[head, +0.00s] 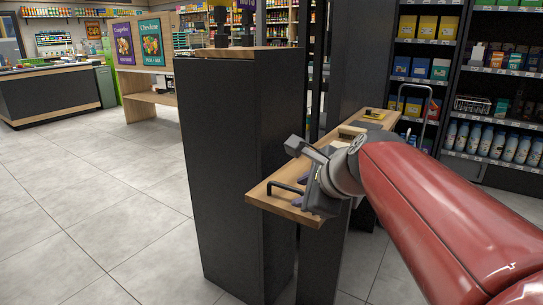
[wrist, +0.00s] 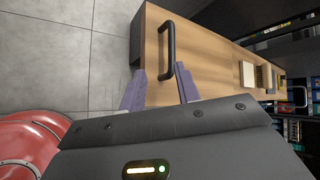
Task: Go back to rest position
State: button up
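My gripper (head: 302,200) is at the near end of a long wooden surface (head: 262,196), at the end of my red arm. In the wrist view my gripper (wrist: 158,82) shows two purple fingers spread apart. A black bar handle (wrist: 170,48) stands on the wood just beyond the fingers, its lower end near the gap between them. The handle (head: 284,188) also shows in the head view, just left of the gripper. I see nothing held. Whether a finger touches the handle or wood I cannot tell.
A tall dark cabinet (head: 225,170) stands close left of the gripper, with a dark upright (head: 355,60) behind. Small items (wrist: 255,75) lie farther along the wood. Stocked shelves (head: 490,95) stand at right. Open tiled floor (head: 95,200) lies at left.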

jog(key=s+d+f+n+g+h, duration=0.2)
jog(key=s+d+f+n, duration=0.1)
jog(key=s+f+n, duration=0.4)
jog(key=s+d+f+n+g+h, duration=0.1)
jog(key=s+d+f+n+h, duration=0.1)
jog(key=s+f+n, duration=0.5)
jog(key=s+d+n, duration=0.1)
jog(key=s+n, duration=0.4)
jog(key=n, duration=0.1)
jog(key=shift+d+f+g, duration=0.2)
jog(key=shift+f+g, duration=0.1)
jog(key=shift+g, duration=0.1)
dwell(0.3)
